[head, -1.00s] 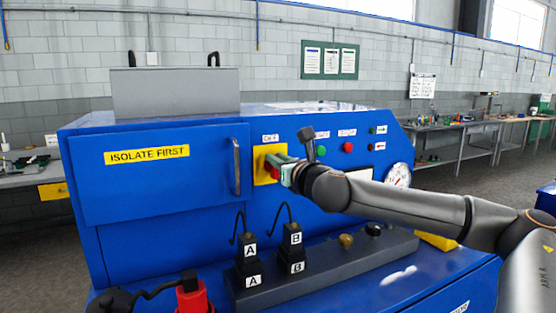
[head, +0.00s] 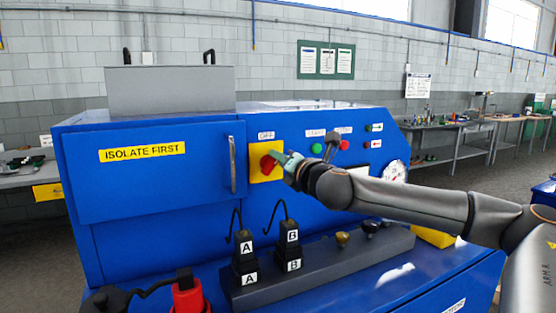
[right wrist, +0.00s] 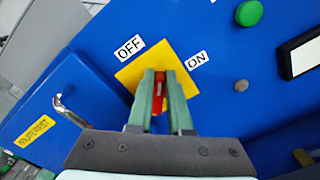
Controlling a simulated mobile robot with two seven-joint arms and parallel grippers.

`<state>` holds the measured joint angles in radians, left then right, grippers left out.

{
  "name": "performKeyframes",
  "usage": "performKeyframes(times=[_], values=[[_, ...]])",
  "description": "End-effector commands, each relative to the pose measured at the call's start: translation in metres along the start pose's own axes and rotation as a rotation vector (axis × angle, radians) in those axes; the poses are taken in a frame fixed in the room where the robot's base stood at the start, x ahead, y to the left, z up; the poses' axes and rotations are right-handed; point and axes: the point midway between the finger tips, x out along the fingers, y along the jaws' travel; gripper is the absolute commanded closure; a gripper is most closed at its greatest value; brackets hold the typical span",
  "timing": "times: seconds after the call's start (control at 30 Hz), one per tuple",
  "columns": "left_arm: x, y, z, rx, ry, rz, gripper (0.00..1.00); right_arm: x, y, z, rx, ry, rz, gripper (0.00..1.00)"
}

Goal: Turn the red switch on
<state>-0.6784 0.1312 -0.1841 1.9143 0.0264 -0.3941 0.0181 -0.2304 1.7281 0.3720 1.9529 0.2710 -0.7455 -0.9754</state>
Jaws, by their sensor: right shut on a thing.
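The red switch (head: 267,163) sits on a yellow plate (head: 256,172) on the front of the blue machine. An OFF label (head: 266,135) is above the plate. My right gripper (head: 280,163) is at the switch from the right. In the right wrist view, its two green fingers (right wrist: 159,100) are shut on the red handle (right wrist: 158,82), one on each side. The handle there points roughly between the OFF label (right wrist: 130,48) and the ON label (right wrist: 196,60). The ON label is hidden in the head view. My left gripper is out of view.
Green (head: 317,148) and red (head: 344,146) buttons and a gauge (head: 394,172) are right of the switch. A door handle (head: 232,164) stands out to its left. Black plugs A (head: 245,248) and B (head: 290,238) stand on a grey strip below.

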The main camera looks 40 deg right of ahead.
Motion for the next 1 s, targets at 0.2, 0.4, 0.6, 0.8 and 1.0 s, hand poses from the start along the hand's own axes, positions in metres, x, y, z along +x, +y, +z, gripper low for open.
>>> performKeyframes(times=[0.2, 0.4, 0.6, 0.8, 1.0], values=[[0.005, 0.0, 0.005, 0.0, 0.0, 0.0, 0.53, 0.0, -0.005, 0.0, 0.207, -0.004, 0.001, 1.0], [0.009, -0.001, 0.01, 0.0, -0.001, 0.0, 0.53, 0.0, -0.01, -0.002, 0.397, -0.004, 0.001, 1.0], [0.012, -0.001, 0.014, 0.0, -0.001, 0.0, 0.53, 0.0, -0.014, -0.004, 0.576, -0.003, 0.001, 1.0], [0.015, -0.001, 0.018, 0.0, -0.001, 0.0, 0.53, 0.0, -0.017, -0.006, 0.721, -0.003, 0.002, 1.0], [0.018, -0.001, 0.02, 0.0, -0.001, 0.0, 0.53, 0.0, -0.018, -0.007, 0.82, -0.003, 0.002, 1.0]])
